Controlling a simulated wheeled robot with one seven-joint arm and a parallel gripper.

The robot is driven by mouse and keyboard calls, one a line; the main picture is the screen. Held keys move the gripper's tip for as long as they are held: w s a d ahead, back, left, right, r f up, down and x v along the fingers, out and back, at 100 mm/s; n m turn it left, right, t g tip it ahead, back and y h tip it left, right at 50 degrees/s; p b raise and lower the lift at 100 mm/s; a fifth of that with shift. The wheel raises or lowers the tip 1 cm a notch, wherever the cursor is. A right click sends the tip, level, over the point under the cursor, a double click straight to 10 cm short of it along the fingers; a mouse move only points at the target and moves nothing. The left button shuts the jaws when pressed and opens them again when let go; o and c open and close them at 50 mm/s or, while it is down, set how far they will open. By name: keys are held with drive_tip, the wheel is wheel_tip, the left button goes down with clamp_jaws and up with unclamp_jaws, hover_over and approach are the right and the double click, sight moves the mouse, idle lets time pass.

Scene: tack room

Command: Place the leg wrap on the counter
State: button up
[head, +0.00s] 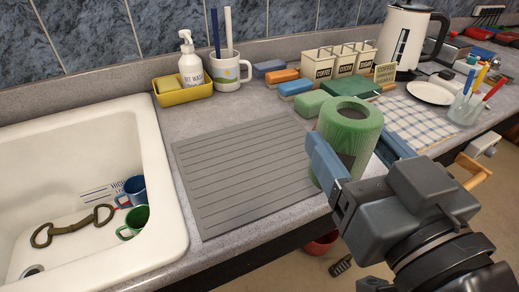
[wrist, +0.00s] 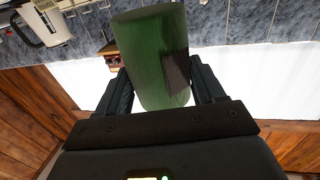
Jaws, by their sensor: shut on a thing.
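The leg wrap is a green roll (head: 350,122) with a hole in its top. My gripper (head: 330,165) is shut on it. In the head view the roll is upright, at the front edge of the counter, right of the grey ribbed mat. I cannot tell whether its base touches the counter, as the gripper hides it. In the wrist view the roll (wrist: 153,58) sits between both fingers, with a dark patch on its side. The grey speckled counter (head: 185,122) runs along the tiled wall.
A white sink (head: 165,190) with mugs and a bit lies left. The ribbed mat (head: 245,170) is bare. Behind stand a yellow caddy (head: 185,97), a white mug (head: 228,75), brushes, canisters (head: 318,68) and a kettle (head: 402,40). A checked cloth (head: 415,120) and a glass of pens lie right.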

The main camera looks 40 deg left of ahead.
drive_tip(key=shift+w+a+f+p, duration=0.25)
drive_tip(key=shift+w+a+f, duration=0.05)
drive_tip(key=shift+a+f, duration=1.55)
drive_tip(key=shift+w+a+f+p, duration=0.3)
drive_tip(key=shift+a+f, duration=1.4)
drive_tip(key=shift+a, duration=0.35)
drive_tip(key=shift+w+a+f+p, duration=0.2)
drive_tip(key=shift+w+a+f, duration=0.1)
drive_tip(key=shift+a+f, duration=1.55)
drive_tip(key=shift+a, duration=0.1)
drive_tip(key=shift+f, duration=0.1)
drive_tip(key=o, duration=1.1)
